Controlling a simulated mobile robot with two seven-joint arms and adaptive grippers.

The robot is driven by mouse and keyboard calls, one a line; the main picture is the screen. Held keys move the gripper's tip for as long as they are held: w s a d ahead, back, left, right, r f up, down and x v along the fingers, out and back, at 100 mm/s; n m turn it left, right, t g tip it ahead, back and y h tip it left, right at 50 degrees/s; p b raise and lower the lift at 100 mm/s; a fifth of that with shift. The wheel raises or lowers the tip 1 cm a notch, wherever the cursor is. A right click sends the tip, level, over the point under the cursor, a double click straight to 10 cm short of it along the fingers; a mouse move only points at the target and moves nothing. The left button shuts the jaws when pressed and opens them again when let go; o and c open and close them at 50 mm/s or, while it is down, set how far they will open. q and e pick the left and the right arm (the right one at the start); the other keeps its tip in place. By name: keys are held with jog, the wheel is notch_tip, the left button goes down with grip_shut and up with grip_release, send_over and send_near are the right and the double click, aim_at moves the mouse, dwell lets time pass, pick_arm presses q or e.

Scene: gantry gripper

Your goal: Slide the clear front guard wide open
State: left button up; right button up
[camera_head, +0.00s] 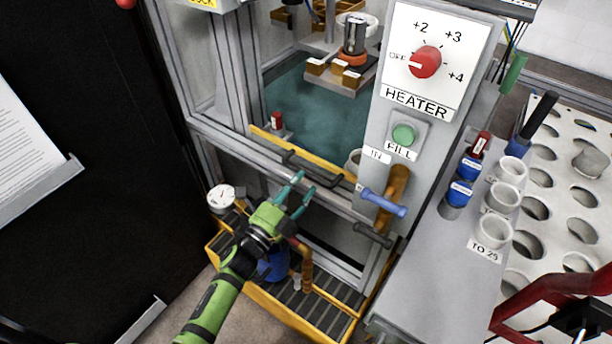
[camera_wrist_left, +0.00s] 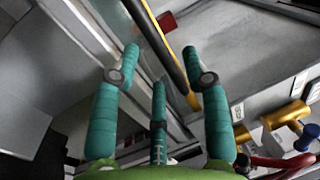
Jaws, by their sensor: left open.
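The clear front guard (camera_head: 263,138) covers the front of the machine, with a yellow strip along its lower edge. A dark bar handle (camera_head: 318,172) runs along this strip, near the bottom of the window opening. In the left wrist view, the dark handle (camera_wrist_left: 158,38) and the yellow strip lie beyond the fingertips. My left gripper (camera_head: 303,184) has its teal fingers spread, just in front of and below the handle. In the left wrist view, the gripper (camera_wrist_left: 161,60) is open and empty, and the handle crosses between its tips. Contact is not visible. My right gripper is not in view.
A grey panel beside the guard carries a red heater knob (camera_head: 425,62), a green fill button (camera_head: 403,135) and a blue handle (camera_head: 384,203). A gauge (camera_head: 222,197) and a yellow-edged step (camera_head: 300,306) are below. A dark cabinet (camera_head: 90,120) stands at left.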

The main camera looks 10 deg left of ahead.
pick_arm(q)
jog(key=v, duration=0.8)
jog(key=shift+s+a, duration=0.1)
jog(key=shift+s, duration=0.1)
